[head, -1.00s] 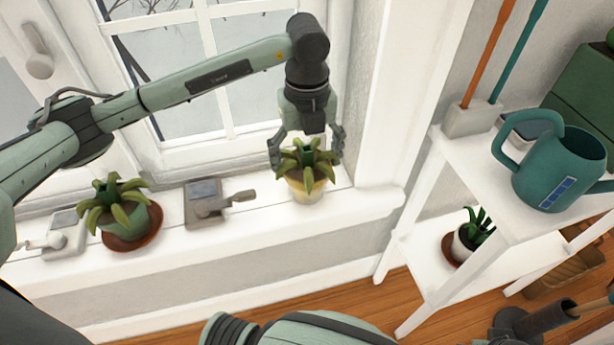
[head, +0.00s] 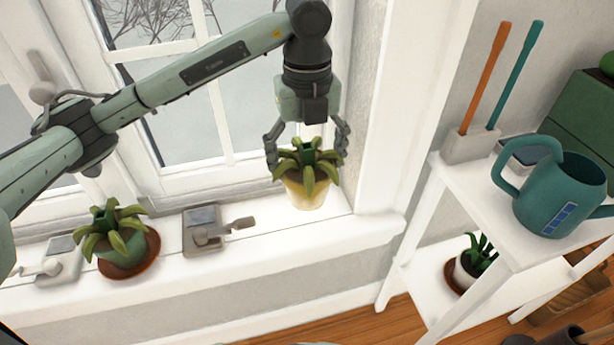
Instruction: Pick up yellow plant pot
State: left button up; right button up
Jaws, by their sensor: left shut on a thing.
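The yellow plant pot (head: 306,196) holds a leafy green plant (head: 306,164) and is near the right end of the white window sill in the head view. My left gripper (head: 306,150) comes down from above and is shut on the pot, with a finger at each side by the leaves. The leaves hide the pot's upper rim and the exact finger contact. The pot appears slightly raised above the sill and roughly upright. My right gripper is not in view.
A green pot (head: 124,250) with a similar plant sits on a brown saucer on the sill (head: 260,259). A window latch (head: 205,230) lies between the pots. At right, a white shelf (head: 460,185) carries a teal watering can (head: 562,195).

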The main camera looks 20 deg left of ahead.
pick_arm(q)
jog(key=s+d, duration=0.5)
jog(key=s, duration=0.3)
jog(key=s+d, duration=0.6)
jog(key=s, duration=0.2)
jog(key=shift+s+b, duration=0.15)
jog(key=shift+b, duration=0.25)
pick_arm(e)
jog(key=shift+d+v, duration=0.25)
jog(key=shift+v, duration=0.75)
